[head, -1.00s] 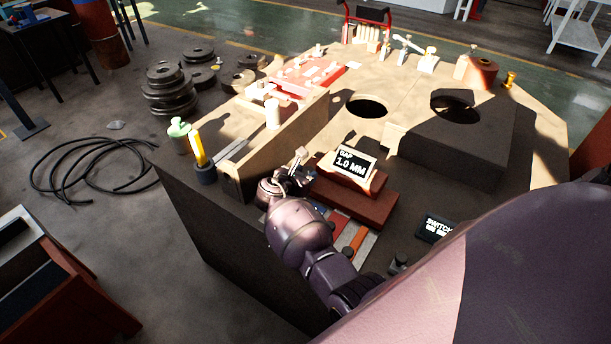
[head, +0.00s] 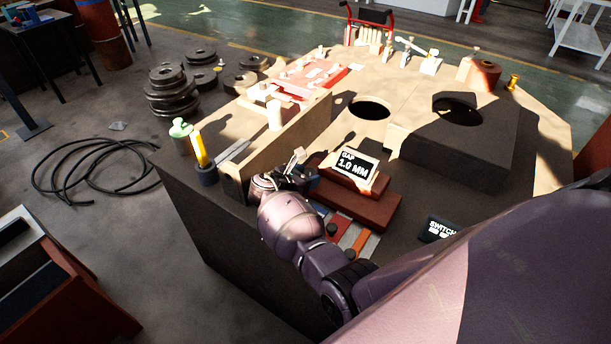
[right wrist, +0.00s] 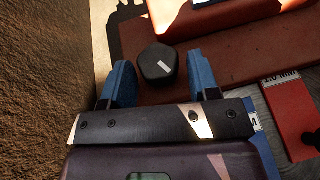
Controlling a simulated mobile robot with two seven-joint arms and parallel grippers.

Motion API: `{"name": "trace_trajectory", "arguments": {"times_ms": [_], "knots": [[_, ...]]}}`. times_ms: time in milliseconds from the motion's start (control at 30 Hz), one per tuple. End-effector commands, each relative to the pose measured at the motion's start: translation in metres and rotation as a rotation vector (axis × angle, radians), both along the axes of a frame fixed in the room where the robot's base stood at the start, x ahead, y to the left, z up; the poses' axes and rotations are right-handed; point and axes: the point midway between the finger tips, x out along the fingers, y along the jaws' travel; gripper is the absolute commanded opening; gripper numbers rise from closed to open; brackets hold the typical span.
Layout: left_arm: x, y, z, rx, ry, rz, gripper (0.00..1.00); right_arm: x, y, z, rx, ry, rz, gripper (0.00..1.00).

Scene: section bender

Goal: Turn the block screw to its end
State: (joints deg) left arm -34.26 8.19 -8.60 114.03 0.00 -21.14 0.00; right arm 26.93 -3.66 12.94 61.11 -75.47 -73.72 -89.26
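The block screw appears to be the black knob (right wrist: 157,62) with a white mark on its face, in the right wrist view. It sits at the edge of a red block (right wrist: 215,60). My right gripper (right wrist: 160,78) is open, with one blue finger on each side of the knob. Small gaps seem to show between fingers and knob; contact cannot be told. In the head view my right gripper (head: 296,168) is at the left end of the red block (head: 355,200), and the knob is hidden. A display (head: 357,166) reads "GAP 1.0 MM". My left gripper is not in view.
A tan upright wall (head: 275,150) stands close left of my right gripper. Flat coloured strips (head: 352,238) lie in front of the red block. A switch sign (head: 440,229) stands to the right. A yellow-handled tool (head: 199,150) stands in a holder at the left edge.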

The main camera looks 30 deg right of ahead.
Motion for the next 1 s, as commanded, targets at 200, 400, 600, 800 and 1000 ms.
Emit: {"name": "trace_trajectory", "arguments": {"times_ms": [200,400,600,800,1000], "knots": [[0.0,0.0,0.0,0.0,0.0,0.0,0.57,0.0,0.0,0.0,-0.001,0.0,0.001,0.67],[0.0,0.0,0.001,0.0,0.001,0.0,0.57,0.0,0.003,0.002,0.0,0.0,0.002,0.67],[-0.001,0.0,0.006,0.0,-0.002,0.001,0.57,-0.005,0.025,0.012,0.002,-0.002,0.003,0.67],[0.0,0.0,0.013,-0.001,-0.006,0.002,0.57,-0.013,0.059,0.026,0.001,-0.001,0.004,0.67],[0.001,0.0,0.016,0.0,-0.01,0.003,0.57,-0.019,0.085,0.036,0.001,0.0,0.002,0.67]]}}
